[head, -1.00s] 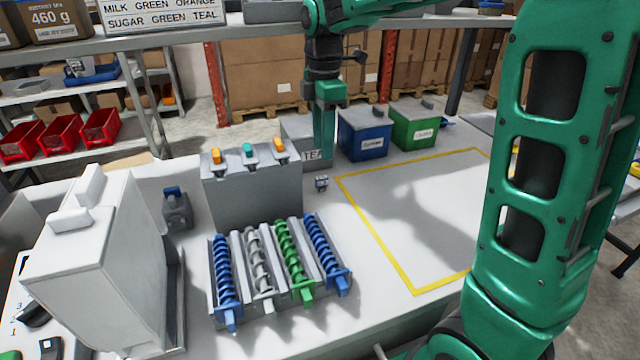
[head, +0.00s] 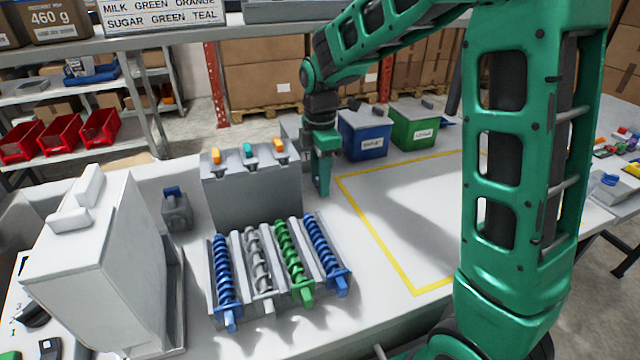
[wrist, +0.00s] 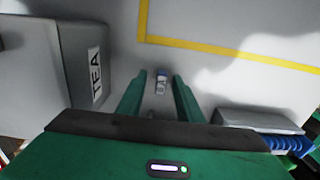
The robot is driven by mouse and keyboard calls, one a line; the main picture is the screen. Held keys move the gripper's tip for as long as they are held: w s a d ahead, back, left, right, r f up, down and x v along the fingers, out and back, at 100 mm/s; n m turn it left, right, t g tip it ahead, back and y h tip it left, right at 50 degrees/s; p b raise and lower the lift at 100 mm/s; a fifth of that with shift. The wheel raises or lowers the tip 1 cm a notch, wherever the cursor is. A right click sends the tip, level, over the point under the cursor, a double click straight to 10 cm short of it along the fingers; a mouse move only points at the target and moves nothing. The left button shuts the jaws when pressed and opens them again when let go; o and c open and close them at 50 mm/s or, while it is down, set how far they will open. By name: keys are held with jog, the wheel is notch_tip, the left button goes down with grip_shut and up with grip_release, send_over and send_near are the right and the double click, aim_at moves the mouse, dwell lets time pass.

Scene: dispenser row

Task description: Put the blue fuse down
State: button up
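In the head view my gripper (head: 321,190) points down right of the grey dispenser box, close to the tabletop, and hides the fuse.
A grey TEA box (wrist: 80,70) stands close left of the fingers in the wrist view. A yellow-outlined area (head: 385,245) lies empty to the right. The auger rack (head: 270,318) is in front. Blue (head: 365,145) and green (head: 414,130) bins stand behind.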

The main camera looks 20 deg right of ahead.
grip_shut()
jog(key=shift+r, duration=0.1)
jog(key=shift+s+r, duration=0.2)
jog(key=shift+r, duration=0.25)
notch_tip(320, 180, up, 6)
jog(key=shift+f, duration=0.1)
jog(key=s, duration=1.9)
jog(key=shift+s, duration=0.3)
